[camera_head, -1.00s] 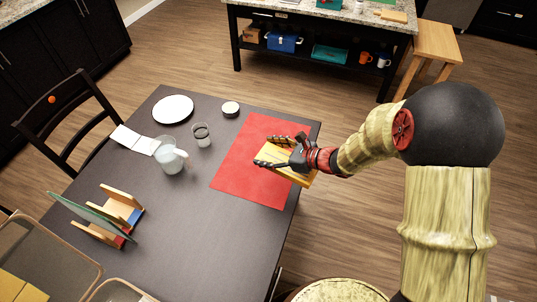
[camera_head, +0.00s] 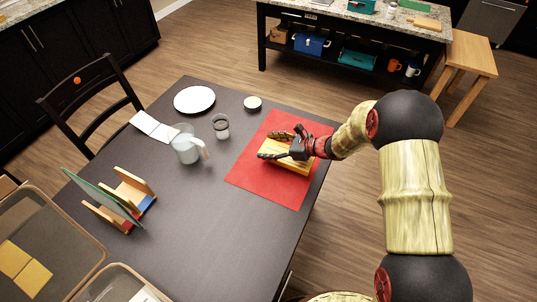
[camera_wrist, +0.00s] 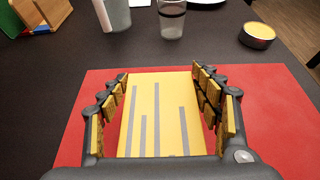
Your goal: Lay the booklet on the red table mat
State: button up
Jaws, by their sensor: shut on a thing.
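The booklet (camera_wrist: 157,115) is yellow with grey stripes and lies between the fingers of my gripper (camera_wrist: 160,105) in the wrist view. In the head view, my gripper (camera_head: 286,147) is shut on the booklet (camera_head: 290,160) over the red table mat (camera_head: 262,183). The red mat (camera_wrist: 75,133) shows around the booklet on both sides and beyond it. The booklet looks roughly flat and at or just above the mat; I cannot tell whether it touches. Its near end is hidden by my gripper.
The table's front middle is clear.

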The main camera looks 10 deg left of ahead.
jog(key=shift+w+a+f, duration=0.1)
jog(key=shift+w+f, duration=0.25)
jog(key=shift+f, duration=0.05)
jog(key=shift+w+f+b, duration=0.15)
jog(key=shift+f+b, duration=0.9)
jog(key=shift+f, duration=0.65)
jog(key=shift+f, duration=0.15)
jog(key=o, duration=1.2)
jog(key=shift+o, duration=0.3)
jog(key=shift+r, duration=0.25)
jog(key=p+v, duration=0.3)
jog(key=v, duration=0.9)
jog(key=shift+p, duration=0.3)
